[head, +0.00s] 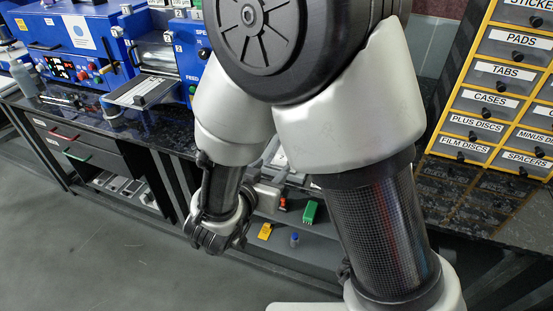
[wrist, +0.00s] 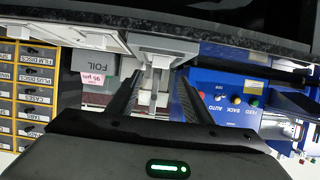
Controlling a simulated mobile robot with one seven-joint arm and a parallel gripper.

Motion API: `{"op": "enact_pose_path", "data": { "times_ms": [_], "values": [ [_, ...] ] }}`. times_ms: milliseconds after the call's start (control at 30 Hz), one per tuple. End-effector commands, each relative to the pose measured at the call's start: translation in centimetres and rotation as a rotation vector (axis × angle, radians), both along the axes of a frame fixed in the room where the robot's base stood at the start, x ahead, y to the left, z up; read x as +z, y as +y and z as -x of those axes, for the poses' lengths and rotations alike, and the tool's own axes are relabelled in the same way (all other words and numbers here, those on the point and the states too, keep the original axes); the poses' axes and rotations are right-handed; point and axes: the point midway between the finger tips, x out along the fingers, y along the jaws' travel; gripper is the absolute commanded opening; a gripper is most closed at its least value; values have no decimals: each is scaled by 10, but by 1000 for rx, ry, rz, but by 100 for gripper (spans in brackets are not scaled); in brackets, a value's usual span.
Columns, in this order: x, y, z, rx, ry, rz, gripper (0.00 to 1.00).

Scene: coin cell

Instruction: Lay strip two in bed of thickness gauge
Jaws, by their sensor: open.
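My gripper (wrist: 160,76) is open in the wrist view, its two dark fingers spread apart with no strip visible between them. A pale grey device (wrist: 160,62) shows beyond and between the fingers. I cannot tell for sure whether it is the thickness gauge. Left of the fingers is a grey block marked FOIL (wrist: 88,60), with a pink tag reading 95 µm (wrist: 94,78) beside it. I cannot make out strip two or the bed in either view. In the head view my own arm covers the middle of the bench.
Labelled drawers (head: 500,85) stand at the right of the dark worktop (head: 490,215). Blue machines (head: 75,50) stand at the left. Below the bench are a green item (head: 310,212), a yellow item (head: 265,231) and a small blue-capped bottle (head: 294,239). The floor at left is clear.

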Motion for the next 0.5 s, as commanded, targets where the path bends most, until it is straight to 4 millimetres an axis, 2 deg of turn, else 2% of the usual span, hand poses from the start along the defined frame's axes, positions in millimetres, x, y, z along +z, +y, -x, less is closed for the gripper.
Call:
{"op": "enact_pose_path", "data": {
  "times_ms": [33,200,333,500],
  "values": [
    [8,5,9,5,-2,-1,46],
    [17,14,34,3,-1,0,46],
    [21,17,44,2,-1,0,46],
    [21,18,48,0,-1,-1,46]
  ]
}}
